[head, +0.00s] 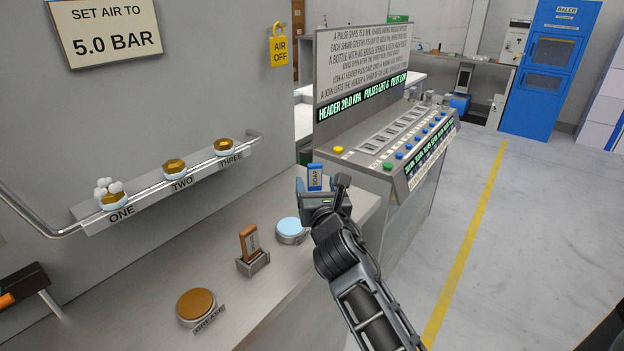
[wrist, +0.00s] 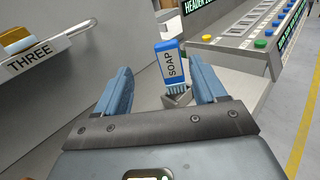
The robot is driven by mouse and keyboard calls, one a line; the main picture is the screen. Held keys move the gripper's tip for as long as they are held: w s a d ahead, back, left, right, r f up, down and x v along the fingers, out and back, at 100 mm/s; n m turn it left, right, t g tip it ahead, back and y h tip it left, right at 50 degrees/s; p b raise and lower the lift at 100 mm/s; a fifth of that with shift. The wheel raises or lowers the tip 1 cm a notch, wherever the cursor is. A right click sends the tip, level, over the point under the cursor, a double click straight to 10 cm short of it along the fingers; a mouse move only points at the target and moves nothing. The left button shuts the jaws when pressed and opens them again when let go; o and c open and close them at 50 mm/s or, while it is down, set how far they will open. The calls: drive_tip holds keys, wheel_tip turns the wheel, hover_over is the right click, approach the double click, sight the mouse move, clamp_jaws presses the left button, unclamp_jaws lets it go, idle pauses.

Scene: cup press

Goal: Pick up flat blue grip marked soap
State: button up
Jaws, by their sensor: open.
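The flat blue grip marked SOAP (head: 314,178) stands upright at the far end of the steel bench in the head view, partly hidden below by my gripper. In the wrist view the soap grip (wrist: 170,62) has a white label, with pale bristles below it and a small grey holder (wrist: 178,97) at its foot. My gripper (head: 324,186) is open, with its two blue fingers spread. In the wrist view the grip shows beyond and between the fingertips of my gripper (wrist: 160,77), and nothing is held.
A brown grip (head: 249,243) stands in a holder nearer on the bench, beside a brown round tin (head: 196,306) marked GREASE and a pale blue round tin (head: 291,230). A wall shelf (head: 150,195) with a rail is at left. A control console (head: 390,140) stands behind and right.

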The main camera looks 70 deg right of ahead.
sight(315, 166)
drive_tip(key=x, duration=0.9)
drive_tip(key=shift+s+d+r, duration=0.25)
drive_tip(key=shift+s+d, duration=0.05)
drive_tip(key=shift+s, duration=0.1)
drive_tip(key=shift+c, duration=0.2)
drive_tip(key=c, duration=1.1)
drive_tip(key=shift+p, duration=0.3)
